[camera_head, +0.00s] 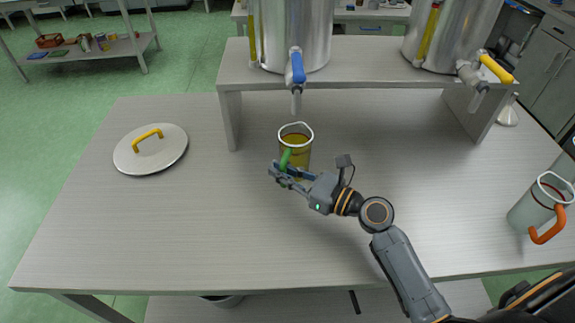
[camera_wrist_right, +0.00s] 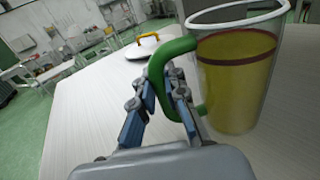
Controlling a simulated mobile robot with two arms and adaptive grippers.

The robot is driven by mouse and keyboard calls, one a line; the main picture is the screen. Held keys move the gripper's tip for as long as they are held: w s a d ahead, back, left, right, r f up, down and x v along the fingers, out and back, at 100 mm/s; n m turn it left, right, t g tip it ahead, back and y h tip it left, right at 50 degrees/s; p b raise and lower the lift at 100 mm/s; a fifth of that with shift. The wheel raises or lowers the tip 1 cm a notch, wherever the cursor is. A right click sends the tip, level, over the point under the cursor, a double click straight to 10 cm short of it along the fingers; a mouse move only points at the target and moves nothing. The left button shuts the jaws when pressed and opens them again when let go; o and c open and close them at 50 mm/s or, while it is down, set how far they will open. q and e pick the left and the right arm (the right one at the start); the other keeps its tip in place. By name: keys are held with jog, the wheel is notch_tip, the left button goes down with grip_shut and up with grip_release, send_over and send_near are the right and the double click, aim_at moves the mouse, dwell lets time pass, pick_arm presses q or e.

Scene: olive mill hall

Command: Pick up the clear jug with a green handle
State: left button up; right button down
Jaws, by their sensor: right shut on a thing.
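The clear jug (camera_head: 296,141) with a green handle (camera_head: 285,159) is upright in front of the small shelf, below the blue-handled tap. It holds yellow liquid. In the right wrist view the jug (camera_wrist_right: 238,85) fills the right side, with a dark red band near the liquid's top. My right gripper (camera_head: 278,171) is at the jug's near side, shut on the green handle (camera_wrist_right: 163,70). Its two blue-padded fingers show in the right wrist view (camera_wrist_right: 160,108). I cannot tell whether the jug's base touches the table. My left gripper is not in view.
Two steel tanks stand on the shelf (camera_head: 330,70), with a blue-handled tap (camera_head: 297,70) above the jug and a yellow-handled tap (camera_head: 494,69) at right. A lid (camera_head: 150,160) lies at left. Another jug with an orange handle (camera_head: 546,226) stands at right. The table's front left is clear.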

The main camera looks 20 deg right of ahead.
aim_at(285, 162)
jog(key=shift+r, duration=0.15)
jog(key=shift+r+p, duration=0.55)
jog(key=shift+r, duration=1.15)
jog(key=shift+s+d+f, duration=0.15)
jog(key=b+v, duration=0.4)
jog(key=v, duration=1.3)
jog(key=shift+s+b, duration=0.15)
jog(key=shift+b, duration=0.15)
jog(key=shift+d, duration=0.15)
